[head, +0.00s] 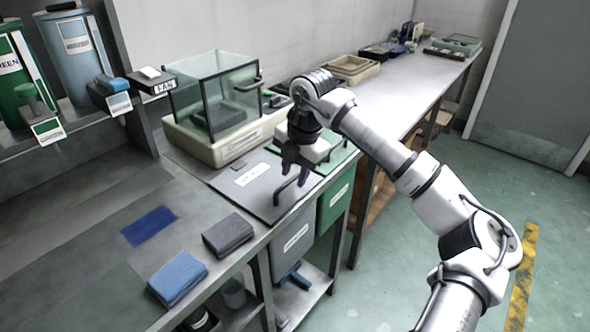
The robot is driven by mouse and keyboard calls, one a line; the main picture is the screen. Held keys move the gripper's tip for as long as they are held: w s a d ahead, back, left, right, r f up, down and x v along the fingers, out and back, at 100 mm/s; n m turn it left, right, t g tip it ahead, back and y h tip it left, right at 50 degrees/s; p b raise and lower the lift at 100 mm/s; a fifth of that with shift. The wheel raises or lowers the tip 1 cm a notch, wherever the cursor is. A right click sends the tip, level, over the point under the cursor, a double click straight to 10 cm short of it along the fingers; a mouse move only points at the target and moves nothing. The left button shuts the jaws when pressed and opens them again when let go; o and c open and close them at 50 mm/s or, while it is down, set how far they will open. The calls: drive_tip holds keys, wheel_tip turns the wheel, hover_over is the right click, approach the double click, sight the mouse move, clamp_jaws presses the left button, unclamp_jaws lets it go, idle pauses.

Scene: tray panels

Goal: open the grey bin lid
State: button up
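The grey bin lid (236,186) lies flat and closed, level with the worktop, with a white label on it. A dark bent handle (284,186) stands at its right front edge. The grey bin (291,244) shows below it, with a label on its front. My gripper (297,170) points down just above the handle's right end. Its two dark fingers look apart, with nothing seen between them. Whether a finger touches the handle is hard to tell.
A green bin (334,202) stands right of the grey one, its lid partly behind my gripper. A glass-sided case (216,95) on a cream base (205,148) stands behind the lid. A grey folded cloth (228,235) and blue cloth (177,277) lie on the front worktop.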

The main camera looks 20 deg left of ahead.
clamp_jaws()
drive_tip(key=shift+r, duration=0.15)
